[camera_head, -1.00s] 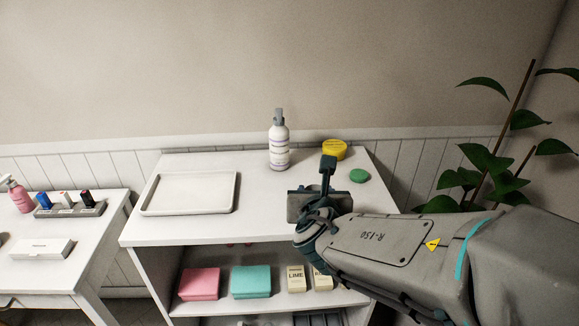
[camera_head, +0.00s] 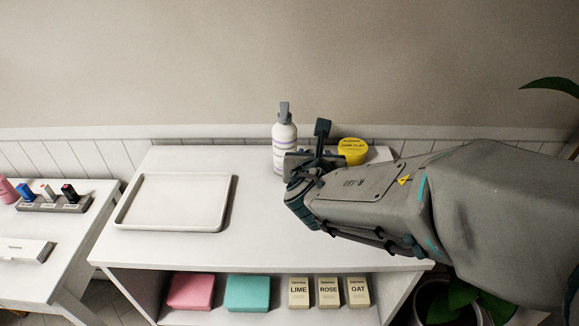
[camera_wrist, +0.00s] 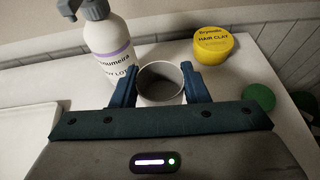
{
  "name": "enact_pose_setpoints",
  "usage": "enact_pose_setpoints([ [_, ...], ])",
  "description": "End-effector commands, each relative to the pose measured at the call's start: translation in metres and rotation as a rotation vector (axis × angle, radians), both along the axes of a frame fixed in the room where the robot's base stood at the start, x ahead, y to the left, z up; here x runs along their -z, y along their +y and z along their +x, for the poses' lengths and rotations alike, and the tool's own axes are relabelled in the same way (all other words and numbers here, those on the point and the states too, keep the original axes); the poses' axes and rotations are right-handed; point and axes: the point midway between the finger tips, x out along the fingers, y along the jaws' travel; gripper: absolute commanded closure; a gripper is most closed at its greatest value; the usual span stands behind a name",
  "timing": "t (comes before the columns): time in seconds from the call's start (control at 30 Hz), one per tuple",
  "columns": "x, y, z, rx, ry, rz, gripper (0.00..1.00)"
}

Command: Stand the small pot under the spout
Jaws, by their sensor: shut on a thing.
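The small pot (camera_wrist: 160,83) is a light, round, open-topped pot with a grey inside. In the wrist view it sits between the fingers of my gripper (camera_wrist: 160,90), which is shut on it. The white pump bottle (camera_wrist: 110,47) with a grey spout (camera_wrist: 78,7) stands upright just left of and beyond the pot. The spout points left in the wrist view, away from the pot. I cannot tell whether the pot touches the table.
A yellow hair clay tub (camera_head: 352,151) stands right of my gripper. A green lid (camera_wrist: 259,97) lies at the right in the wrist view. An empty white tray (camera_head: 176,202) lies on the table's left (camera_head: 262,225). Clear tabletop lies between tray and bottle.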

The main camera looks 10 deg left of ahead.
Motion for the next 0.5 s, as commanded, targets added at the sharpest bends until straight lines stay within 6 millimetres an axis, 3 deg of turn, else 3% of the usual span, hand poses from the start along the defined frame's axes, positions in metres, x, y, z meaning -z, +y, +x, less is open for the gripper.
enact_pose_setpoints([
  [0.3,0.033,0.052,0.014,-0.005,0.003,-0.002,0.84],
  [0.5,0.043,0.07,0.019,-0.004,0.001,0.0,0.84],
])
